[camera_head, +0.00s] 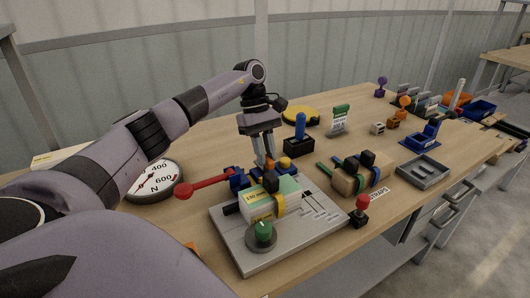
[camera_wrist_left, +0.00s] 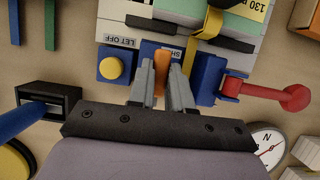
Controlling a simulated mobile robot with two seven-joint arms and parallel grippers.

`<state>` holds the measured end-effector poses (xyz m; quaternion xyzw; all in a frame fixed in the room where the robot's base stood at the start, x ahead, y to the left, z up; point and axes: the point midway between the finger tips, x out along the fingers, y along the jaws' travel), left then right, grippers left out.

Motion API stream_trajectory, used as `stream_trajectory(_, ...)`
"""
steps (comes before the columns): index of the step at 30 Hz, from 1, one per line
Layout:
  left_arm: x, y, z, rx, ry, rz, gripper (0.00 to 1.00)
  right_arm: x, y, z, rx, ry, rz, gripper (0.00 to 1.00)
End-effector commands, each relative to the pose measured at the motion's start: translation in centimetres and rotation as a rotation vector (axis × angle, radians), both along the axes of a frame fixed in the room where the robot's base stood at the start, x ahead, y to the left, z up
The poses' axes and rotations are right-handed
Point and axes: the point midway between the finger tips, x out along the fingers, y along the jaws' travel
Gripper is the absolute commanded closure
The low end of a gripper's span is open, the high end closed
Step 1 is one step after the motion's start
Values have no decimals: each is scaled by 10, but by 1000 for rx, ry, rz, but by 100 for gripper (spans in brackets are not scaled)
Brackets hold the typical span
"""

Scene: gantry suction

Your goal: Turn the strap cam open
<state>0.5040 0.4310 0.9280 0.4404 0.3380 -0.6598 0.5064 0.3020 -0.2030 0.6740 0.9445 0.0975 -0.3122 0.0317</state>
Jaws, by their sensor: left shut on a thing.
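My left gripper (camera_head: 264,158) reaches down from above at the back of a grey fixture plate (camera_head: 236,244). In the left wrist view its fingers (camera_wrist_left: 160,78) are shut on an upright orange piece (camera_wrist_left: 162,66), which looks like the strap cam's lever. The orange piece stands over a blue body (camera_wrist_left: 204,90) with a partly hidden label. A yellow strap (camera_head: 278,203) runs over the pale green-topped block (camera_head: 262,206) on the plate. A red lever with a ball end (camera_head: 203,185) sticks out to the left. The fingers hide part of the cam. My right gripper is not in view.
A yellow button (camera_wrist_left: 111,68) on a blue box sits beside the cam, near a "LET OFF" label. A round dial (camera_head: 155,181) lies left of the plate. A blue-handled black block (camera_head: 299,146) stands behind. A strapped wooden block (camera_head: 347,181) and grey tray (camera_head: 423,173) are right.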

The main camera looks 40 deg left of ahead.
Motion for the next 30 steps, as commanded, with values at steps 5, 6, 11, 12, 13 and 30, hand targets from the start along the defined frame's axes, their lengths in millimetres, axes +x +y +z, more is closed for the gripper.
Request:
stream_trajectory(5,0,0,1,2,-1,-30,100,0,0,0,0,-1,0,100)
stream_trajectory(6,0,0,1,2,-1,-33,100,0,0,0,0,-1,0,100)
stream_trajectory(11,0,0,0,2,-1,-39,100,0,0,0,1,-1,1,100)
stream_trajectory(12,0,0,1,2,-1,-39,100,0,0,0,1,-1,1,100)
stream_trajectory(13,0,0,1,1,-2,-38,100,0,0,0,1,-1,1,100)
stream_trajectory(30,1,1,2,2,-1,-35,55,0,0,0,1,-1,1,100)
